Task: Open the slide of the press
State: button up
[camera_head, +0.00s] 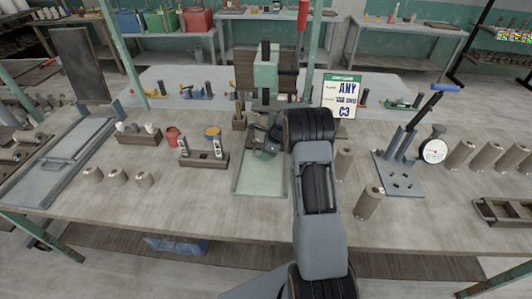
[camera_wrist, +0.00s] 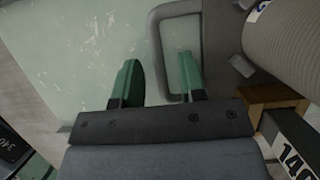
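The press (camera_head: 266,75) stands at the back middle of the bench, with a green head on a dark post. A pale green plate (camera_head: 258,180) lies in front of it and fills the upper left of the wrist view (camera_wrist: 90,45); I cannot tell whether it is part of the slide. A grey loop handle (camera_wrist: 156,42) shows in the wrist view. My gripper (camera_wrist: 160,78) is open, with its green fingers on either side of the handle's near bar. The right finger is within the loop and the left outside it. No clear contact shows. My arm hides part of the press front in the head view.
A grey cylinder (camera_wrist: 287,38) and a wooden block (camera_wrist: 275,97) are close on the gripper's right. A red cup (camera_head: 172,136) and a rack (camera_head: 203,158) stand left of the plate. A lever tool (camera_head: 400,160) and several cylinders stand to the right.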

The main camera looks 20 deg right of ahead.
grip_shut()
dwell(0.3)
jog(key=shift+s, duration=0.1)
